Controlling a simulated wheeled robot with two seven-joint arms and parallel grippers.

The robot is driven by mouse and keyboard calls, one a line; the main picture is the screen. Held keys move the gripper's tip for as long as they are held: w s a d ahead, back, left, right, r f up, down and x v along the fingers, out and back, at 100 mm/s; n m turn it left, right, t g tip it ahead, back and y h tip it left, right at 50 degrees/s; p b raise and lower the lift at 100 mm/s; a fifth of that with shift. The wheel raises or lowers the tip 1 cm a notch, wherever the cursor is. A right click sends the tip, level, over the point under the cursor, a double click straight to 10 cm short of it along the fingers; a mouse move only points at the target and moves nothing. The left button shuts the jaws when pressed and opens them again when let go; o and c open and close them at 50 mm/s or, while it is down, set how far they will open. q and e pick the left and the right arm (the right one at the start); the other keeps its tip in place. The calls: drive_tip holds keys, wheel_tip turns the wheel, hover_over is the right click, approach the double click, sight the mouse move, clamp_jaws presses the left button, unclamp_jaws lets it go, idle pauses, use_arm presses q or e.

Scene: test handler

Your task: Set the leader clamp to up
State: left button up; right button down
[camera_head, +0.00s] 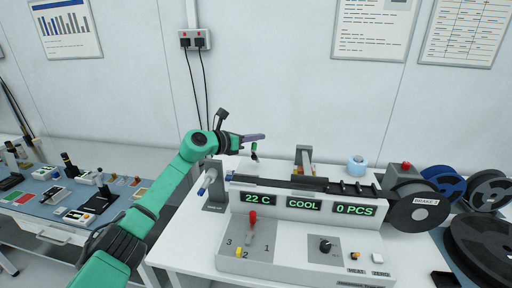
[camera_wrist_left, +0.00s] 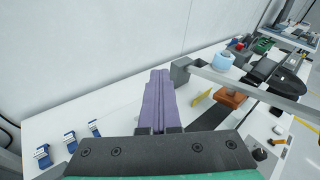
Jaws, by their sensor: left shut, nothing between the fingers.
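The test handler (camera_head: 300,208) is a white bench unit with green readouts "22 C", "COOL" and "0 PCS". No part is labelled as the leader clamp, so I cannot tell which one it is. A grey bracket with a blue-tipped handle (camera_head: 207,182) stands at the unit's left end. A grey upright with a brown part (camera_head: 304,159) stands behind the track. My left gripper (camera_head: 262,137) is shut and empty, above and behind the track's left end. Its purple fingers (camera_wrist_left: 158,103) point toward a grey block with a long bar (camera_wrist_left: 182,70) in the wrist view. My right gripper is not in view.
A red lever (camera_head: 252,217) stands on a panel marked 1, 2, 3, with a black knob (camera_head: 325,246) to its right. A blue tape roll (camera_head: 356,165) and several reels (camera_head: 412,213) lie right. The wall is close behind.

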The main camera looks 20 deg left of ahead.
use_arm(q)
drive_tip(key=o, duration=0.5)
drive_tip(key=shift+w+a+f, duration=0.1)
drive_tip(key=shift+f, duration=0.35)
drive_tip(key=shift+o, duration=0.6)
drive_tip(key=shift+w+a+f, duration=0.2)
drive_tip(key=shift+w+a, duration=0.05)
drive_tip(key=shift+s+r, duration=0.15)
drive_tip(key=shift+s, duration=0.1)
drive_tip(key=shift+s+a, duration=0.1)
drive_tip(key=shift+s, duration=0.2)
drive_tip(key=b+v, duration=0.8)
drive_tip(key=v, duration=0.5)
drive_tip(key=shift+s+a+r+b, duration=0.2)
drive_tip(key=shift+s+b, duration=0.05)
drive_tip(key=shift+b, duration=0.15)
